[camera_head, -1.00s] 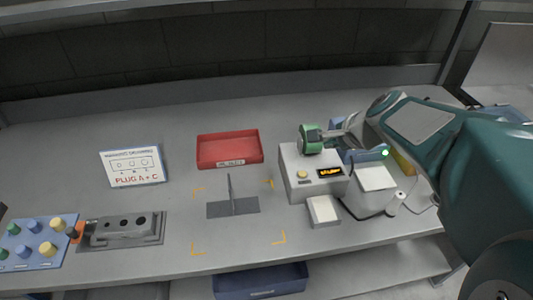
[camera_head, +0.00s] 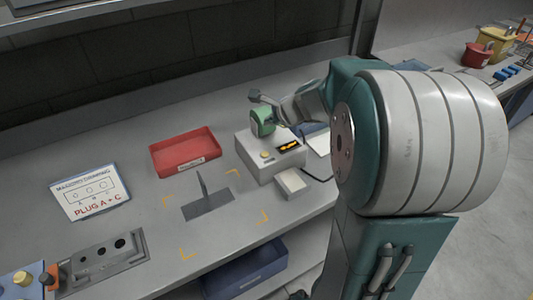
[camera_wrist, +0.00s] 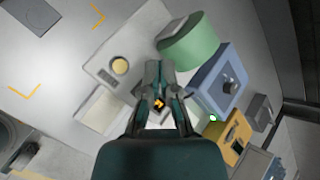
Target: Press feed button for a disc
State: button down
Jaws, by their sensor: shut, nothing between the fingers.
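There the yellow button (camera_wrist: 119,66) is left of the tips and uncovered. No disc can be made out.
A red tray (camera_head: 157,161), a plate with an upright fin (camera_head: 208,206) and a sign (camera_head: 62,203) stand left of the feeder. A blue box (camera_wrist: 222,80) and a yellow one (camera_wrist: 222,141) are right of it in the wrist view. A blue bin (camera_head: 227,283) is below.

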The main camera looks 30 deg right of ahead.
aim_at(268, 153)
jog(key=a+f, duration=0.1)
jog(key=f, duration=0.1)
jog(key=shift+a+f, duration=0.4)
jog(key=f, duration=0.2)
jog(key=d+f, duration=0.1)
jog(key=f, duration=0.2)
jog(key=shift+d, duration=0.2)
jog(key=shift+f, duration=0.2)
jog(key=shift+a+f, duration=0.15)
jog(key=shift+a, duration=0.35)
jog(key=shift+d, duration=0.3)
jog(key=shift+a, duration=0.15)
jog(key=shift+f, duration=0.35)
